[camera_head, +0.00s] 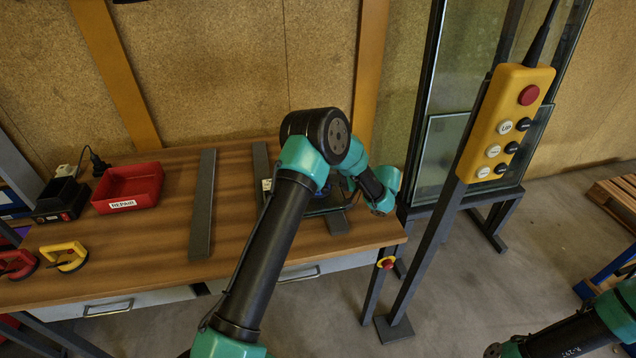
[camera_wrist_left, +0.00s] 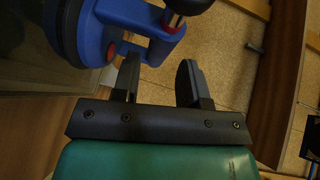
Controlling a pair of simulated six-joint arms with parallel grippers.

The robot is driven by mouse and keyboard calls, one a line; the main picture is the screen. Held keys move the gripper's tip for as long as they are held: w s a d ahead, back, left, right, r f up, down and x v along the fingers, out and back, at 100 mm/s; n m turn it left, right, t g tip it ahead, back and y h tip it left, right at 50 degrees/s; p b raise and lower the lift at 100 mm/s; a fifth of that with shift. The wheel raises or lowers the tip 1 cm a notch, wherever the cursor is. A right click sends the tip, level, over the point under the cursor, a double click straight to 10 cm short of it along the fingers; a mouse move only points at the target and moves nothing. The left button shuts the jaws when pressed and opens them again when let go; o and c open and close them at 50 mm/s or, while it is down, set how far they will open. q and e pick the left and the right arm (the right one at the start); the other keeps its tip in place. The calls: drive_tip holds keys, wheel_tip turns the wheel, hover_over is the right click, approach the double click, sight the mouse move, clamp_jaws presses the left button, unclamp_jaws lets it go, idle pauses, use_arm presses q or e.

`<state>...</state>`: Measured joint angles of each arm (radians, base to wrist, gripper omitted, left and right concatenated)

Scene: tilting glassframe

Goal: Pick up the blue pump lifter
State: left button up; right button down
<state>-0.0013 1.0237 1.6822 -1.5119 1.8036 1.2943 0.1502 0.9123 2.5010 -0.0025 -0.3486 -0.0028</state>
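The blue pump lifter (camera_wrist_left: 92,30) is at the upper left of the left wrist view, with a blue frame, a dark round pad and a red-banded plunger. My left gripper (camera_wrist_left: 158,78) is open there, its two dark fingers apart with nothing clamped between them. The left finger's tip is close to the lifter's lower edge; I cannot tell whether they touch. In the head view my left arm hides most of the area around the gripper, and only a small blue patch shows beside the arm over the table.
The wooden table (camera_head: 140,250) carries a red REPAIR bin (camera_head: 128,187), yellow (camera_head: 66,257) and red (camera_head: 17,264) suction lifters, and dark rails (camera_head: 203,205). A yellow button box (camera_head: 505,122) on a post and a glass frame (camera_head: 440,150) stand to the right.

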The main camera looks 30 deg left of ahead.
use_arm(q)
drive_tip(key=x, duration=0.4)
drive_tip(key=shift+s+a+f, duration=0.1)
drive_tip(key=shift+s+a, duration=0.05)
drive_tip(key=shift+a, duration=0.25)
drive_tip(key=shift+c, duration=0.3)
clamp_jaws()
